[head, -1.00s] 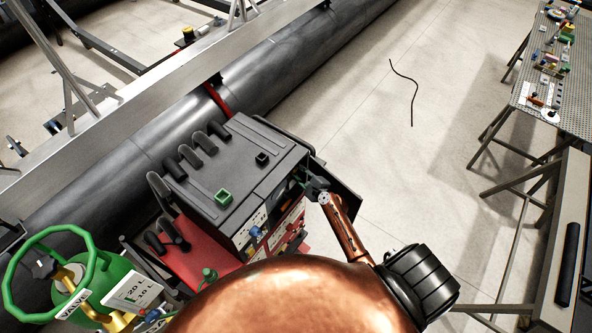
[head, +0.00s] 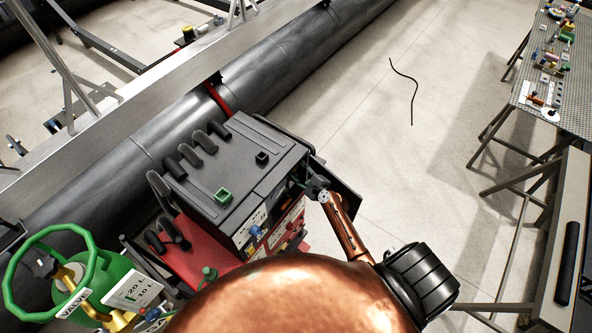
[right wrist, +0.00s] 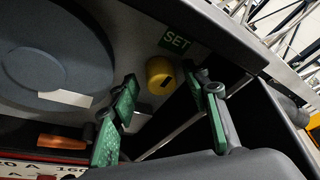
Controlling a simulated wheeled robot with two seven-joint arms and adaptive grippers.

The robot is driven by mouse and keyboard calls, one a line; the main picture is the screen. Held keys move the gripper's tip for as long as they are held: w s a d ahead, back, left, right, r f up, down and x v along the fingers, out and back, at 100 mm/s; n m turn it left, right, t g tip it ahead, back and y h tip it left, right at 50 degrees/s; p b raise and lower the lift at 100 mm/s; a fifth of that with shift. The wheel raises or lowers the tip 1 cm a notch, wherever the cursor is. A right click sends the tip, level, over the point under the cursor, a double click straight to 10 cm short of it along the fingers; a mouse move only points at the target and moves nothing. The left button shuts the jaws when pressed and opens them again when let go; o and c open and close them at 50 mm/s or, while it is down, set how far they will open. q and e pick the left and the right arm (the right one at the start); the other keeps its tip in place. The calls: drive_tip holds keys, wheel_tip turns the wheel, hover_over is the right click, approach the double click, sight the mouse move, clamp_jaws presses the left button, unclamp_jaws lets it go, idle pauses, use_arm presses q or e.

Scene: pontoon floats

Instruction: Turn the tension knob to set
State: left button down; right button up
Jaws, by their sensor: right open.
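The tension knob is a yellow round knob (right wrist: 160,75) with a dark slot mark on its face, in the right wrist view. A green SET label (right wrist: 176,40) is on the panel just above and right of it. My right gripper (right wrist: 161,88) is open, with a green-padded finger on either side of the knob's lower part in the picture. I cannot tell whether the pads touch it. In the head view my right gripper (head: 316,188) is at the right side of the dark machine (head: 225,160), and the knob is hidden there. My left gripper is not in view.
A grey-blue disc (right wrist: 50,50) lies left of the knob, with an orange piece (right wrist: 62,142) below it. A dark panel wall stands close on the right. A green valve wheel (head: 92,245) is at lower left. The floor beyond the machine is mostly clear.

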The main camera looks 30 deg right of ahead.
drive_tip(key=shift+s, duration=0.1)
drive_tip(key=v, duration=1.1)
drive_tip(key=shift+s, duration=0.4)
drive_tip(key=s+a+f+n+g+b, duration=0.15)
drive_tip(key=s+f+n+b, duration=0.35)
drive_tip(key=f, duration=0.9)
drive_tip(key=s+f+n+g+h+b, duration=0.1)
drive_tip(key=s+f+n+g+b, duration=0.15)
drive_tip(key=s+f, duration=0.7)
drive_tip(key=s+a+f+n+g+b, duration=0.1)
drive_tip(key=s+f+n+g+b, duration=0.2)
drive_tip(key=f, duration=1.4)
drive_tip(key=s+a+f+n+g+b, duration=0.3)
drive_tip(key=s+f+n+g+b, duration=0.4)
drive_tip(key=s+f, duration=2)
drive_tip(key=s+n+b, duration=0.1)
drive_tip(key=n+b, duration=0.5)
drive_tip(key=n, duration=0.3)
drive_tip(key=shift+s+f+h, duration=0.25)
drive_tip(key=shift+s+h, duration=0.1)
drive_tip(key=shift+h, duration=0.05)
drive_tip(key=shift+s+n, duration=0.1)
drive_tip(key=shift+n, duration=0.15)
drive_tip(key=shift+c, duration=0.7)
